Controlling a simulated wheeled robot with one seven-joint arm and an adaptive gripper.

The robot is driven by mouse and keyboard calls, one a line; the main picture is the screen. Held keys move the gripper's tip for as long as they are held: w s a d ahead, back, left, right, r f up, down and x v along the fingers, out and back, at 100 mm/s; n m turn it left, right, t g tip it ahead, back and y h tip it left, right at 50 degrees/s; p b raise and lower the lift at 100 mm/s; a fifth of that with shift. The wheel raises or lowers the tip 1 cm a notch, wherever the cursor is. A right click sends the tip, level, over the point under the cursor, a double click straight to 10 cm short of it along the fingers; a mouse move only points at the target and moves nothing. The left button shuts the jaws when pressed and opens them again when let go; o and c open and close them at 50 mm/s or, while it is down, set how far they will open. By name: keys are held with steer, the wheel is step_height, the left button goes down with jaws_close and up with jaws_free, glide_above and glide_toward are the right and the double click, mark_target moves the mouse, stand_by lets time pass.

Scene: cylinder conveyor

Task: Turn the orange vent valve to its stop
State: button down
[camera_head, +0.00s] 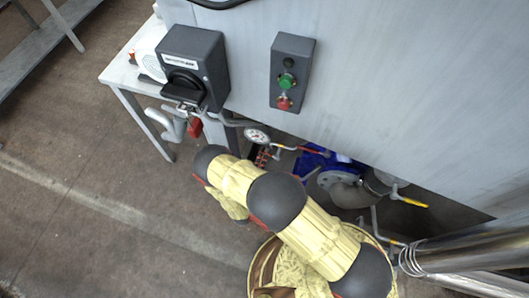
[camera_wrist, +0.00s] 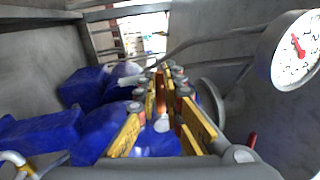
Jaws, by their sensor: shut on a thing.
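In the wrist view, the two yellow-and-grey fingers of my gripper (camera_wrist: 166,74) point away from the camera and close in on a narrow orange handle, the vent valve (camera_wrist: 161,92). The handle lies lengthwise between the fingers, and its far end is hard to make out. In the head view, my gripper (camera_head: 262,156) is small and partly hidden behind my arm, just below the gauge. The grip on the valve cannot be made out there.
A round pressure gauge (camera_wrist: 298,48) with a red needle is close at right; the head view shows it too (camera_head: 257,135). Blue equipment (camera_wrist: 95,88) lies left and below the fingers. A yellow-handled valve (camera_head: 410,201) and a large grey panel (camera_head: 400,80) are at right.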

steer(key=shift+f+n, duration=0.25)
steer(key=shift+n, duration=0.35)
steer(key=shift+f, duration=0.1)
steer(key=c, duration=2)
jaws_free()
steer(key=shift+s+a, duration=0.1)
steer(key=v, duration=1.1)
steer(key=shift+s+f, duration=0.15)
steer(key=shift+s, duration=0.25)
